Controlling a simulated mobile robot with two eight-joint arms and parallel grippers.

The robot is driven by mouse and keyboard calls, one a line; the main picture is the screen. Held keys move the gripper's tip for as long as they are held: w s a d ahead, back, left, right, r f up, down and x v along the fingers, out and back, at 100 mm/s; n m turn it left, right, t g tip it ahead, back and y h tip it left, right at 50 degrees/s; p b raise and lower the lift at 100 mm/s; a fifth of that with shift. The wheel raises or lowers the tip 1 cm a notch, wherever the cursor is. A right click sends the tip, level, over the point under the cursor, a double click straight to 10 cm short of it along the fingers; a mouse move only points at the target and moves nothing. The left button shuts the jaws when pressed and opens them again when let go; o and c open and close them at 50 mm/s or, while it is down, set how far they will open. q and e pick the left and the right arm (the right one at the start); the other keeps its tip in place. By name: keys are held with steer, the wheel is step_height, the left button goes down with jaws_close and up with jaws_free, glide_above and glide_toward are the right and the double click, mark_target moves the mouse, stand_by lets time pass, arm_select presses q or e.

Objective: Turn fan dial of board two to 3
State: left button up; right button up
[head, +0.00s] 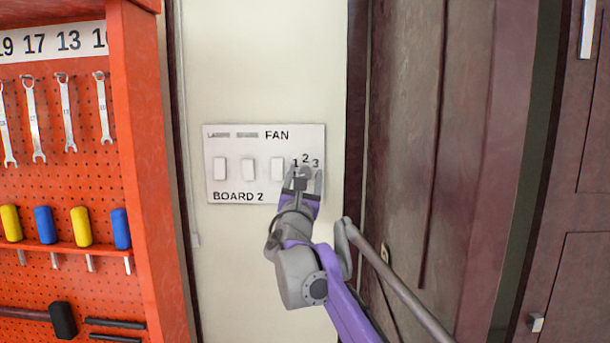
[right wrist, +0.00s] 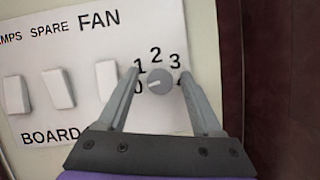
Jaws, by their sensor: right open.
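A white panel marked BOARD 2 (head: 234,182) is fixed to the pale wall in the head view. It also shows in the right wrist view (right wrist: 75,110). The small round grey fan dial (right wrist: 159,81) sits at its right end, ringed by numbers; 0, 1, 2 and 3 are readable. Its pale mark points left, roughly toward 0. In the head view the dial is mostly hidden by my gripper. My right gripper (head: 304,176) is open, its fingers on either side of the dial, with gaps visible in the wrist view (right wrist: 159,74). My left gripper is out of view.
Three white rocker switches (head: 248,168) stand left of the dial. A dark door frame (head: 355,100) and brown wall panels (head: 430,130) stand close on the right.

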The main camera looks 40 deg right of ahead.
jaws_close()
stand_by(0.4)
